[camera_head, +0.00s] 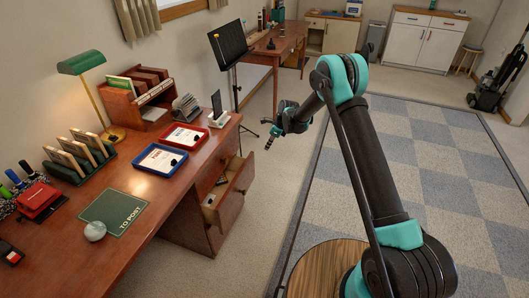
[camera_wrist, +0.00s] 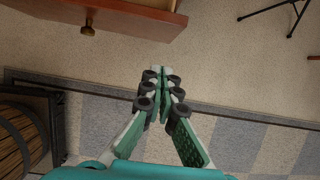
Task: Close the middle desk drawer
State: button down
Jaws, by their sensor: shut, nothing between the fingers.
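A wooden desk drawer (camera_head: 236,186) stands pulled out from the right pedestal of the brown desk (camera_head: 120,254), with small items inside. It is the only drawer I see open; I cannot tell from the picture its exact place in the stack. In the wrist view my fingertips (camera_wrist: 162,72) meet above the floor, below and right of the drawer front.
A blue tray (camera_head: 160,160), a red tray (camera_head: 184,136) and a green lamp (camera_head: 82,62) stand on the desk. A music stand (camera_head: 229,46) stands beyond the desk's far end; its legs (camera_wrist: 290,10) show top right in the wrist view. The checkered rug (camera_head: 420,150) is mostly clear.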

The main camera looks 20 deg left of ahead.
jog(key=s+d+f+y, duration=0.1)
jog(key=s+d+y, duration=0.35)
jog(key=s, duration=0.35)
send_near(246, 167)
notch_tip(246, 167, down, 4)
jog(key=a, duration=0.3)
jog(key=shift+w+f, duration=0.1)
jog(key=shift+a, duration=0.5)
jog(key=a, duration=0.4)
jog(key=shift+w+a, duration=0.25)
jog(key=shift+a, duration=0.05)
